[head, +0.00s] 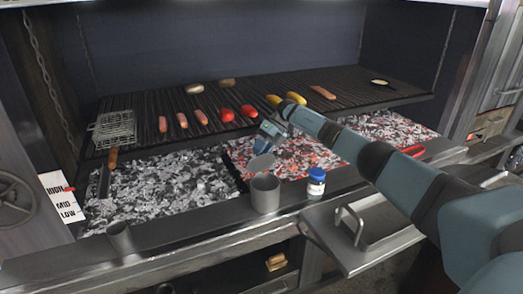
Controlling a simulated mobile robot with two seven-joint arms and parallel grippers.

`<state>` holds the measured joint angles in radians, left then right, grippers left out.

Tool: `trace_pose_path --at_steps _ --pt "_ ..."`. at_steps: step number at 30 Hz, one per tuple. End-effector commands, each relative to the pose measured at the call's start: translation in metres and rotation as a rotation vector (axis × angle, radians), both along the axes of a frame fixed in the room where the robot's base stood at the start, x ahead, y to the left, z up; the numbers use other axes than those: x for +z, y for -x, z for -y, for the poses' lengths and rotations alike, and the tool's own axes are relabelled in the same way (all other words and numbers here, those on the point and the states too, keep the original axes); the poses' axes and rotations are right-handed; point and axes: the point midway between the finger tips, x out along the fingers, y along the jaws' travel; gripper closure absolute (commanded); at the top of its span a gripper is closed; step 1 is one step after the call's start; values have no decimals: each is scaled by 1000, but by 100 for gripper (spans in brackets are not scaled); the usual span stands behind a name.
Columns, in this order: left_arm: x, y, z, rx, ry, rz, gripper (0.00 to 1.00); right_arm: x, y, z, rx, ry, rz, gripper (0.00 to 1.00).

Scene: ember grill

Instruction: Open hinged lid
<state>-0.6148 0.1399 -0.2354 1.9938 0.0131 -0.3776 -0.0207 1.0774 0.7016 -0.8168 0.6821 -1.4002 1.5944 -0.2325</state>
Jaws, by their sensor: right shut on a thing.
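A grey metal canister (265,196) stands on the front ledge of the grill. Its round grey lid (261,164) is raised and tilted up at the back of the rim, and the canister's mouth shows below it. My right gripper (263,147) reaches in from the right and is shut on the lid at its upper edge. The exact contact is small and partly hidden by the gripper. My left gripper is not in view.
A blue-capped jar (316,182) stands just right of the canister. Glowing coals (300,152) lie behind, below a grate (350,88) with sausages and vegetables. A metal tray with a handle (375,232) juts out front right.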

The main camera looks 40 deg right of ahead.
Motion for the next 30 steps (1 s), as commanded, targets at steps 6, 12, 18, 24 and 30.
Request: trace_pose_path --at_steps 6,12,18,24,30 --pt "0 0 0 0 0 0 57 -1 0 0 0 1 0 100" --pt "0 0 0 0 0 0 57 -1 0 0 1 1 -1 51" --pt "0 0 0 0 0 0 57 -1 0 0 0 0 0 51" --pt "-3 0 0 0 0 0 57 7 0 8 -1 1 1 51" --pt "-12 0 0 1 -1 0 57 37 1 35 -4 2 2 51"
